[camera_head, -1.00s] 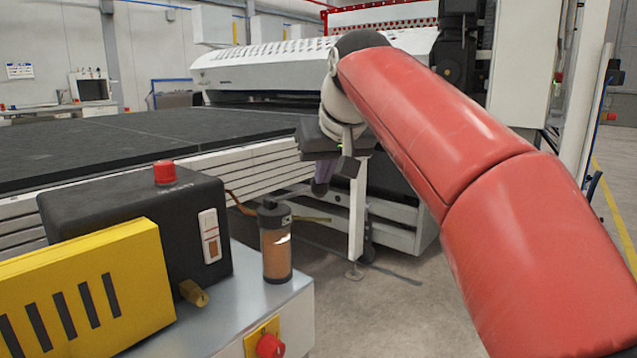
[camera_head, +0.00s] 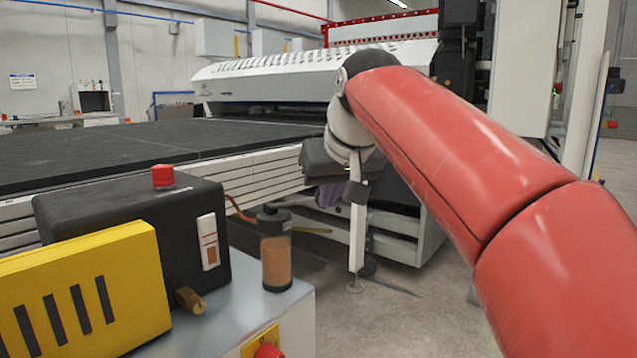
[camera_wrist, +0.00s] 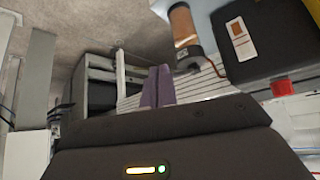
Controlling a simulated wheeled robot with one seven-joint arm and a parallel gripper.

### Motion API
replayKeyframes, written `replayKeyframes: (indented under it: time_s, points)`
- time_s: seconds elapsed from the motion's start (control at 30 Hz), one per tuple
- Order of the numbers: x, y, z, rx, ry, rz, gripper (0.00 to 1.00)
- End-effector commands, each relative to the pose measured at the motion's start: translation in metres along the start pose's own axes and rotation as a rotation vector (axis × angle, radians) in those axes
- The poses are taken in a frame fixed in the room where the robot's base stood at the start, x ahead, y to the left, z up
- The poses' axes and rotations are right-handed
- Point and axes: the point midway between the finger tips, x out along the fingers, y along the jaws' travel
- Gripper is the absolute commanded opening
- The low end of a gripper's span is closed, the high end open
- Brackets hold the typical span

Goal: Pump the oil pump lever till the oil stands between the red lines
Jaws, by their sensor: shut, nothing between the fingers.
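The black pump box (camera_head: 130,225) has a sight gauge (camera_head: 208,242) on its front, with brown oil in its lower part. Faint red marks show on the gauge, but the oil's level against them is too small to read surely. The gauge also shows in the wrist view (camera_wrist: 241,38). A thin yellowish rod (camera_head: 312,230) sticks out right of the oil cylinder (camera_head: 276,258); I cannot tell whether it is the lever. My gripper (camera_head: 316,196), with purple fingers, is shut and empty, beyond and right of the cylinder. Its fingers show in the wrist view (camera_wrist: 157,88).
The box and cylinder stand on a grey cabinet (camera_head: 230,310). A yellow slotted guard (camera_head: 80,290) covers the front left. A brass fitting (camera_head: 190,300) juts from the box, and a red button (camera_head: 163,176) tops it. The long dark conveyor (camera_head: 120,150) lies behind. Floor is open at right.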

Motion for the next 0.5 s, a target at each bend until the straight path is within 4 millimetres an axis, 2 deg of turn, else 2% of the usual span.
replayKeyframes:
  time_s: [0.3, 0.37, 0.5]
  points:
    - [-0.003, 0.000, 0.001, 0.000, 0.000, 0.000, 0.00]
    - [-0.008, 0.000, 0.000, 0.000, 0.001, 0.000, 0.00]
    - [-0.030, 0.000, -0.001, 0.000, 0.004, 0.000, 0.00]
